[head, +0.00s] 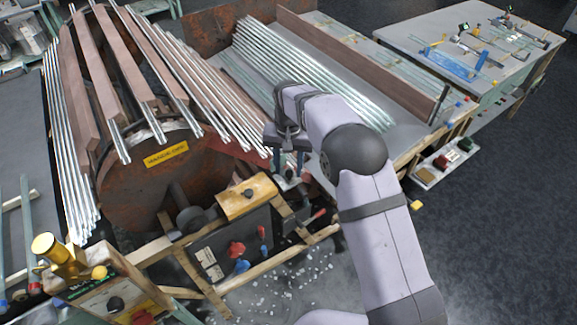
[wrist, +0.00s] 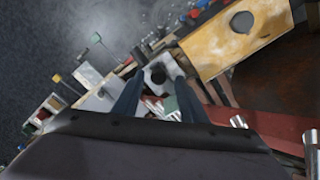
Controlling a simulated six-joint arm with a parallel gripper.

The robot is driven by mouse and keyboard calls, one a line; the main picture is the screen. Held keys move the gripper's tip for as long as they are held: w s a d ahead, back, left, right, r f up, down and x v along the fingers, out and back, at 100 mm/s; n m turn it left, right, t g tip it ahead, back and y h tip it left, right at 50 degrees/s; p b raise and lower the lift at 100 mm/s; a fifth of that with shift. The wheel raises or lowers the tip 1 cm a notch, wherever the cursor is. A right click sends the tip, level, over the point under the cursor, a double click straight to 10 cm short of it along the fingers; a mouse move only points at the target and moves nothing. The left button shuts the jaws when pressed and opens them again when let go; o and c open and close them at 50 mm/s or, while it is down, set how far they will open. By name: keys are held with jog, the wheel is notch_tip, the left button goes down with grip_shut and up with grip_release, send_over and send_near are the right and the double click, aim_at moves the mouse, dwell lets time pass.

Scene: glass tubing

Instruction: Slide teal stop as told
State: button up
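My gripper (wrist: 158,80) points down over the machine's front edge, its two dark fingers clearly apart. In the head view my gripper (head: 289,164) is at the right end of the drum, above a small pale bracket (head: 287,183). In the wrist view the pale bracket (wrist: 166,70) carries a black knob (wrist: 156,73). A small grey-green piece (wrist: 171,103), likely the teal stop, shows between the fingers nearer the palm. I cannot tell whether a finger touches it. In the head view I cannot make the stop out behind the fingers.
A rusty drum (head: 150,185) with glass tubes and wooden slats stands left. A yellow block (head: 246,195) and a panel with red and blue knobs (head: 240,250) sit close to my gripper. A tube bed (head: 300,70) lies behind. Open floor (head: 500,230) is at right.

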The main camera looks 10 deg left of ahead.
aim_at(288, 171)
jog(key=shift+r+b, duration=1.3)
jog(key=shift+r, duration=2.35)
jog(key=s+d, duration=0.3)
jog(key=d, duration=0.6)
jog(key=s+d+f, duration=0.2)
jog(key=s+d, duration=0.6)
jog(key=s, duration=0.3)
jog(key=s+d+f, duration=0.3)
jog(key=s+d, duration=0.6)
jog(key=s, duration=0.3)
jog(key=shift+f, duration=0.15)
jog(key=shift+a, duration=0.1)
